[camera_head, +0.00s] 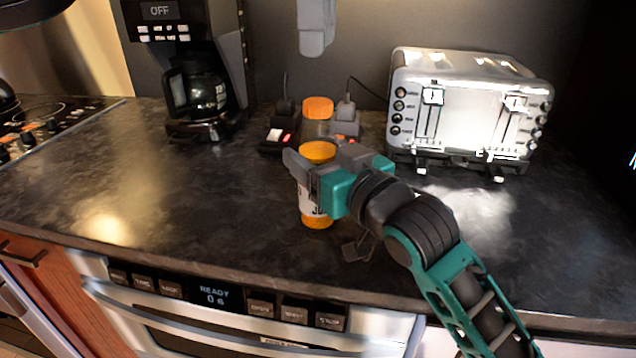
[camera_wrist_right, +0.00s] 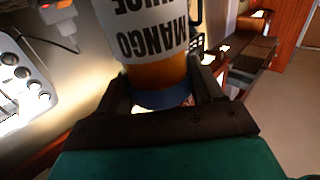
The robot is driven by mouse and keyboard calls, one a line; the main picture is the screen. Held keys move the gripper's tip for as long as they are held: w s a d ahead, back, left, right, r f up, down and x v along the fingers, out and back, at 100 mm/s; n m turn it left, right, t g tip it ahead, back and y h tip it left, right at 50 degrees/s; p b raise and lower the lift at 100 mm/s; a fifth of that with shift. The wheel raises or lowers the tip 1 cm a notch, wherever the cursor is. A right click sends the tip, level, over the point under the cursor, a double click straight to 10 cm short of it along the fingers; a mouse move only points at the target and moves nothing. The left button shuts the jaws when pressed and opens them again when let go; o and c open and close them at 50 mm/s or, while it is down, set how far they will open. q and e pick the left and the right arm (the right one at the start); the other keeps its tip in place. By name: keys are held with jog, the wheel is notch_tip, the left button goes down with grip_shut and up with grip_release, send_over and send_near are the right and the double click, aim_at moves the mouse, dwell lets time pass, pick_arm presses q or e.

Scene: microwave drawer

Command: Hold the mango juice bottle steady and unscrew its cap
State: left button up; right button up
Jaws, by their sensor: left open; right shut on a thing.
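The mango juice bottle (camera_head: 315,207) stands upright, with a white label and orange showing above and below it. Its lettering shows upside down in the right wrist view (camera_wrist_right: 150,38). My right gripper (camera_head: 318,180) is shut around the bottle's upper part; its fingers hide some of the label.
A coffee maker (camera_head: 203,95) stands at the back left and a shiny toaster (camera_head: 465,105) at the back right. The dark counter (camera_head: 170,205) is clear left of the bottle.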

aim_at(317, 101)
grip_shut()
pick_arm(q)
jog(key=m, duration=0.5)
jog(key=shift+m, duration=0.3)
jog(key=m, duration=0.3)
jog(key=shift+m, duration=0.4)
jog(key=m, duration=0.3)
jog(key=shift+m, duration=0.4)
jog(key=m, duration=1.2)
jog(key=shift+m, duration=0.4)
jog(key=m, duration=0.3)
jog(key=shift+m, duration=0.3)
jog(key=m, duration=0.5)
jog(key=shift+m, duration=0.3)
jog(key=m, duration=0.3)
jog(key=shift+m, duration=0.3)
jog(key=m, duration=0.3)
jog(key=shift+m, duration=0.3)
jog(key=m, duration=0.5)
jog(key=shift+m, duration=0.3)
jog(key=m, duration=0.5)
jog(key=shift+m, duration=0.4)
jog(key=shift+f, duration=4)
